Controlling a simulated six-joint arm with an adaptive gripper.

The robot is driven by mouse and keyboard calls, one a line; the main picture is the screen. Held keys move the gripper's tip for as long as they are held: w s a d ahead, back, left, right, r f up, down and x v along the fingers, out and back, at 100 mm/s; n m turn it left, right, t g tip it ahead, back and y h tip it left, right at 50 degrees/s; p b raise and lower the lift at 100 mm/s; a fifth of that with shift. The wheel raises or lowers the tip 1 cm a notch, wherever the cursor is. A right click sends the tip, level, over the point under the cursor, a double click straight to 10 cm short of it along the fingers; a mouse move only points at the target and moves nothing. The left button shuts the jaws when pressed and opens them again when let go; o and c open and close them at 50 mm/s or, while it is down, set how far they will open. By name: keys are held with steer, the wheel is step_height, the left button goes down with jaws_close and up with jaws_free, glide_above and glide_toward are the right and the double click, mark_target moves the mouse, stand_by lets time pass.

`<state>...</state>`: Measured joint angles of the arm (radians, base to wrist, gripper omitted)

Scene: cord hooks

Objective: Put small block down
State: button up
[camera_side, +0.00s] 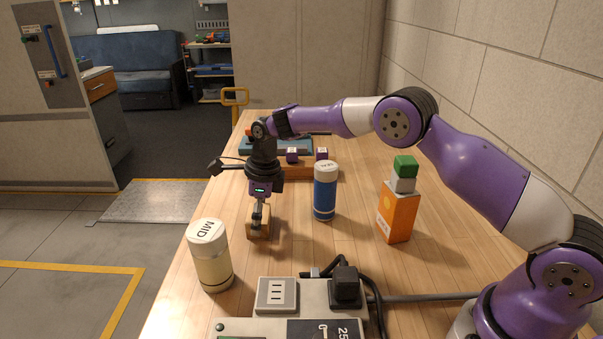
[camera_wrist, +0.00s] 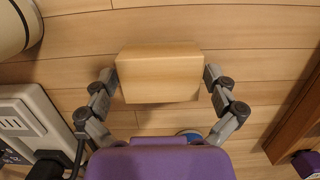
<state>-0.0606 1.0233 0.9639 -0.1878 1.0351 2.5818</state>
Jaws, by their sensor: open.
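A small plain wooden block (camera_side: 260,228) appears to stand on the wooden table, left of the blue bottle. In the wrist view the block (camera_wrist: 160,75) lies between the two grey fingers of my gripper (camera_wrist: 161,80). The fingers are open, one on each side of the block, with narrow gaps showing. In the side view my gripper (camera_side: 259,211) points down over the block, and its fingers partly cover the block's upper part.
A white bottle marked MID (camera_side: 211,262) stands to the front left, a blue bottle (camera_side: 325,193) to the right. An orange box (camera_side: 397,215) carries a grey and a green block (camera_side: 405,166). A power strip (camera_side: 276,294) with a cord lies in front. A wooden tray (camera_side: 318,173) is behind.

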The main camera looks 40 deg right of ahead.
mark_target(266, 213)
steer(key=s+d+r+n+t, duration=0.1)
steer(key=s+r+n, duration=0.2)
steer(key=r, duration=0.6)
steer(key=s+r+n, duration=0.3)
steer(key=r, duration=0.6)
steer(key=s+d+r+n+t, duration=0.2)
steer(key=s+r+n, duration=0.1)
steer(key=s+n, duration=0.9)
steer(key=s+d+f+n+t+h, duration=0.1)
steer(key=s+f+n, duration=0.3)
steer(key=s+n, duration=0.4)
steer(key=shift+s+d+f+n, duration=0.15)
steer(key=shift+d+f+n, duration=0.1)
steer(key=shift+d+n, duration=0.4)
